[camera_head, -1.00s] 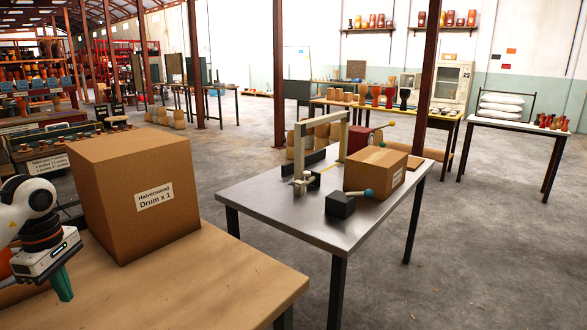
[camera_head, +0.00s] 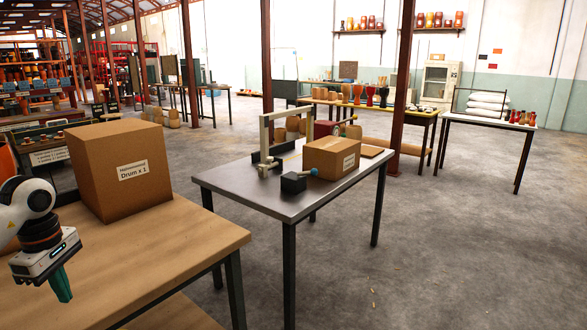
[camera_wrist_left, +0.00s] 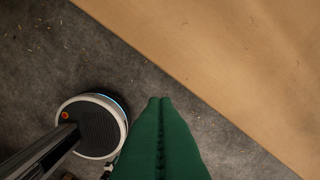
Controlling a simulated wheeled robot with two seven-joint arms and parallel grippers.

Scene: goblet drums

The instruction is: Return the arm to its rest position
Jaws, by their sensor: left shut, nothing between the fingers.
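My left gripper (camera_head: 62,284) has green fingers and hangs pointing down at the left of the head view, in front of the large cardboard box and near the wooden table. In the left wrist view its two green fingers (camera_wrist_left: 161,103) are pressed together with nothing between them. The floor and the table's edge lie beyond them there. My right gripper is not in either view.
A large cardboard box labelled "Drum x 1" (camera_head: 120,172) stands on the wooden table (camera_head: 190,245). A grey metal table (camera_head: 245,187) holds a smaller box (camera_head: 332,158), a frame (camera_head: 264,135) and a black block (camera_head: 293,183). Open floor (camera_head: 440,255) lies to the right.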

